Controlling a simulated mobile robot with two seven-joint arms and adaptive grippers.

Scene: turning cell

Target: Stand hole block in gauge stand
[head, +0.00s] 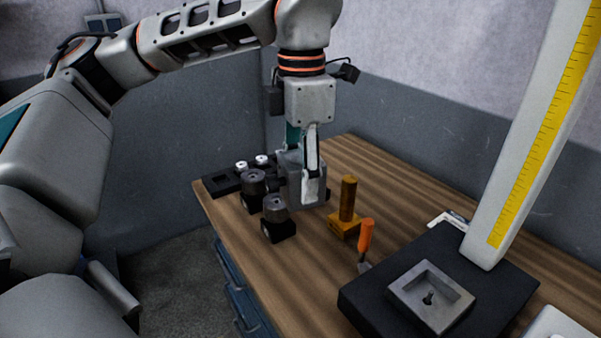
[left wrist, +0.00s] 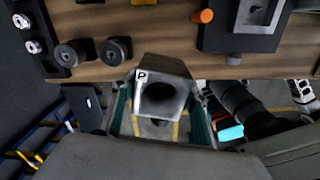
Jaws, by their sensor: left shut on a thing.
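The hole block (head: 288,163) is a grey metal block held in my left gripper (head: 303,170), which points down over the far left part of the bench. In the left wrist view the block (left wrist: 172,70) shows a round dark hole and a "P" label, between the fingers of my left gripper (left wrist: 162,112). I cannot tell whether its underside touches the bench. The gauge stand (head: 375,298) is a black base at the front right, with a square grey socket (head: 398,288) and a tall column with a yellow scale (head: 535,130). My right gripper is not in view.
Two dark round-topped pieces on black blocks (head: 275,208) (head: 253,183) stand close left of the held block. A black rack with white knobs (head: 222,183) lies behind them.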

